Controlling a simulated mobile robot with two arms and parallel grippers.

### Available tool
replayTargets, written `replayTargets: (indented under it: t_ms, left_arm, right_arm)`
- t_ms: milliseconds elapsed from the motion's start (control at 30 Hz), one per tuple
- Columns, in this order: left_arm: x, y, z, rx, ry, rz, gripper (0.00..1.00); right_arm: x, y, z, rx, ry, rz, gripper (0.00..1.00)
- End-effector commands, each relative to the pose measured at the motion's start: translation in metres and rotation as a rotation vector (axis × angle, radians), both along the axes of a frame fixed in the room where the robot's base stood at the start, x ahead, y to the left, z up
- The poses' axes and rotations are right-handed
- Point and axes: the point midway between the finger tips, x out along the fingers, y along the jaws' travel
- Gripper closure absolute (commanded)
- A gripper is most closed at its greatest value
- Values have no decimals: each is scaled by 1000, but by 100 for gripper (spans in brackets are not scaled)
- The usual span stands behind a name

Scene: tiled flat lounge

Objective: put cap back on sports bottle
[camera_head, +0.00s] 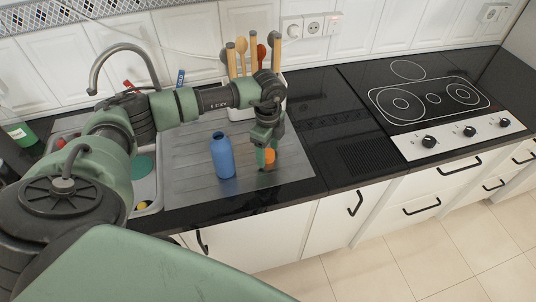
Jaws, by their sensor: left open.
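The blue sports bottle (223,157) stands upright on the sink's metal drainboard, with no cap on its neck. An orange cap (270,156) is on the drainboard just right of the bottle. My left gripper (266,158) points down at the cap, its fingers open and partly hiding it. I cannot tell whether the fingers touch the cap. My right gripper is not in view.
A white holder with wooden-handled utensils (242,57) stands behind my left gripper. The sink with its curved faucet (122,47) is at the left. A black cooktop (430,95) is at the right. The drainboard (195,185) is bare in front of the bottle.

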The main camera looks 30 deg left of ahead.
Motion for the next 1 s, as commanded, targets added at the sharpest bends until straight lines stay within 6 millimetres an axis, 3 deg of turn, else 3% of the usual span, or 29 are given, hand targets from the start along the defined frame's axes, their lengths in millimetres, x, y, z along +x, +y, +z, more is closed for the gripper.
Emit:
replayTargets:
  t_ms: [67, 100, 300, 767, 1000]
  left_arm:
    - [0, 0, 0, 0, 0, 0, 37]
    - [0, 0, 0, 0, 0, 0, 42]
    - [0, 0, 1, 0, 0, 0, 98]
    - [1, 0, 7, -2, -3, 1, 100]
    - [2, 0, 41, -1, -6, -1, 100]
  right_arm:
    - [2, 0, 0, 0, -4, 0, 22]
    - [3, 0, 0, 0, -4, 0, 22]
    - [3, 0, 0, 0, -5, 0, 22]
    - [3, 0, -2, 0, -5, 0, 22]
    - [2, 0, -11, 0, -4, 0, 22]
